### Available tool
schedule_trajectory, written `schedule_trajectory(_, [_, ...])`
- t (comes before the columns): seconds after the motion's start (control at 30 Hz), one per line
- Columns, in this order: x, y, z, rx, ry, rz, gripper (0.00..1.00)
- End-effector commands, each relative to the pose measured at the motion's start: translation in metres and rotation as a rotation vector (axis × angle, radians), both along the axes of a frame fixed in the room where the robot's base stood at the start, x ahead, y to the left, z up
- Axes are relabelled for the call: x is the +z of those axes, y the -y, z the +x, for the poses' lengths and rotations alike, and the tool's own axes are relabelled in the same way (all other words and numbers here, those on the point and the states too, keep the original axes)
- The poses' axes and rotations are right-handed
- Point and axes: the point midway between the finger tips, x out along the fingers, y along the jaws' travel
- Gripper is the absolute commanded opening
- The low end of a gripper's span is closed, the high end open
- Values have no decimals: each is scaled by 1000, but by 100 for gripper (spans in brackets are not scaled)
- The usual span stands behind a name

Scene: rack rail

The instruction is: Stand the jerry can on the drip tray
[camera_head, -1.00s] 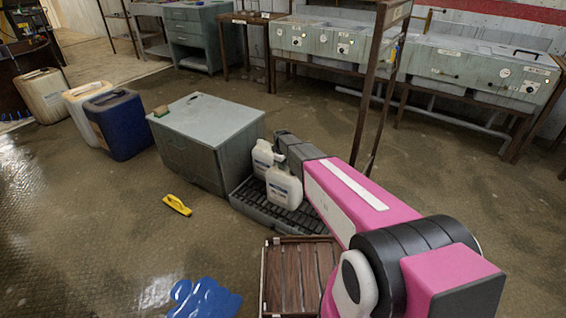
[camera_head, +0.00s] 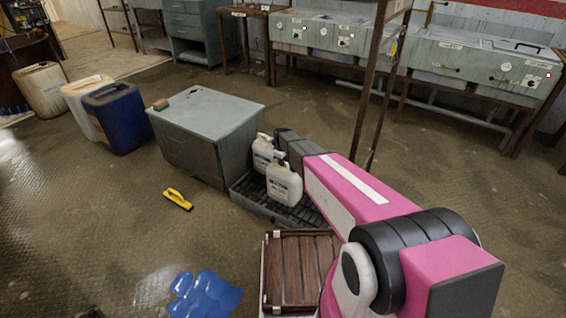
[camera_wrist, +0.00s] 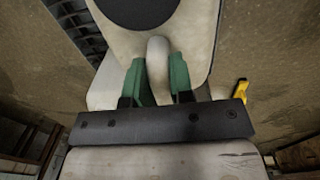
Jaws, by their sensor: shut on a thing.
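Two whitish jerry cans stand close together in the head view, the front one (camera_head: 284,183) and one behind it (camera_head: 263,153). The dark ribbed drip tray (camera_head: 314,214) lies beneath and around them. In the wrist view my gripper (camera_wrist: 159,82) has its green fingers shut on the pale handle of a jerry can (camera_wrist: 188,45) with a black round cap. My arm reaches to the cans from the right. I cannot clearly tell which can is held, or whether its base touches the tray. My fingertips are hidden in the head view.
A grey-green cabinet (camera_head: 200,140) stands left of the tray. A slatted wooden crate (camera_head: 300,268) is in front. A yellow-handled tool (camera_head: 177,199) and a blue puddle-like patch (camera_head: 205,296) lie on the floor. A rusty rack post (camera_head: 378,95) rises behind my arm.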

Motion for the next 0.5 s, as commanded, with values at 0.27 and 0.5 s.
schedule_trajectory(0.27, [-2, 0, 0, 0, 1, -1, 0])
schedule_trajectory(0.5, [-6, 0, 0, 0, 1, -1, 0])
